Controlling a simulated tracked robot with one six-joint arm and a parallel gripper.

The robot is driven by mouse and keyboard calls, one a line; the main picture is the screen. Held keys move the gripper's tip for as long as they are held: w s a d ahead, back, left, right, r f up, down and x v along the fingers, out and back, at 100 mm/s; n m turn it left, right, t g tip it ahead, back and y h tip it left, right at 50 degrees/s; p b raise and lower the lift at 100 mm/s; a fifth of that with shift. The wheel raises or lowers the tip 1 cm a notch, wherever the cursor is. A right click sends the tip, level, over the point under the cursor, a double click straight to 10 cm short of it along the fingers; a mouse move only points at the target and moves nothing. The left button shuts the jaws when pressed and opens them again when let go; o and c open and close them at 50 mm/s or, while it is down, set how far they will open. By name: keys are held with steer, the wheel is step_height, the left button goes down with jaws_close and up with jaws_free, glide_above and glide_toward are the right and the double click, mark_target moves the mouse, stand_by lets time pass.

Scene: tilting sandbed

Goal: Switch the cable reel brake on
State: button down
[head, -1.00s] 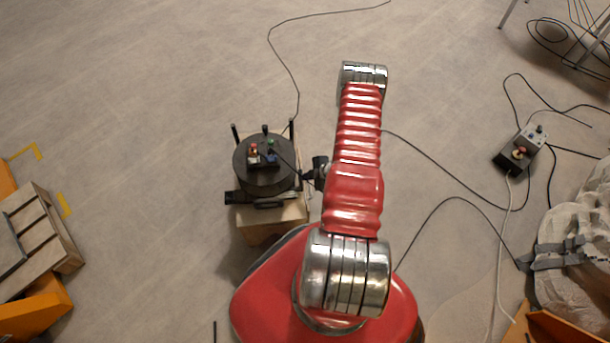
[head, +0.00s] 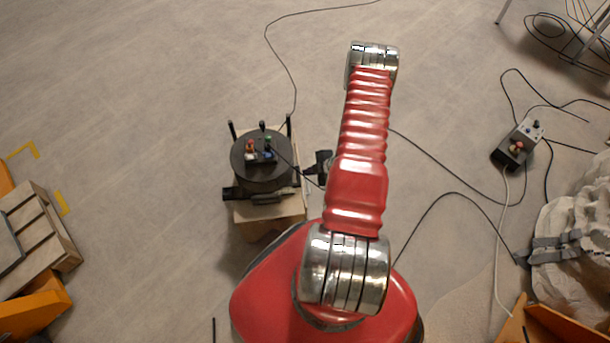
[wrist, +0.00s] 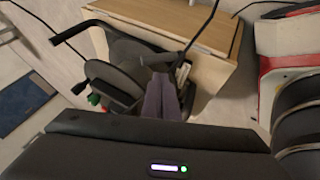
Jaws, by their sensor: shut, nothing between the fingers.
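The black cable reel (head: 262,178) stands on a light wooden box (head: 290,212) left of my arm in the head view. A small dark block with red and green buttons (head: 251,146) sits on top of it. The reel (wrist: 118,72) also shows in the wrist view, left of my gripper (wrist: 161,80). My gripper's two purple-grey fingers are shut together and empty, their tips close to a dark knob-like part (wrist: 157,58) at the reel's side. I cannot tell whether they touch it. I cannot make out which part is the brake or its setting.
Black uprights (head: 289,128) rise around the reel. A thin cable runs away over the floor. A second control box (head: 517,145) with cables lies at the right. An orange-framed wooden crate (head: 38,230) stands at the left. The floor beyond the reel is clear.

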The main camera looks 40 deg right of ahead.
steer(key=d+r, duration=0.4)
steer(key=r, duration=0.2)
steer(key=shift+s+r, duration=0.35)
stand_by(0.4)
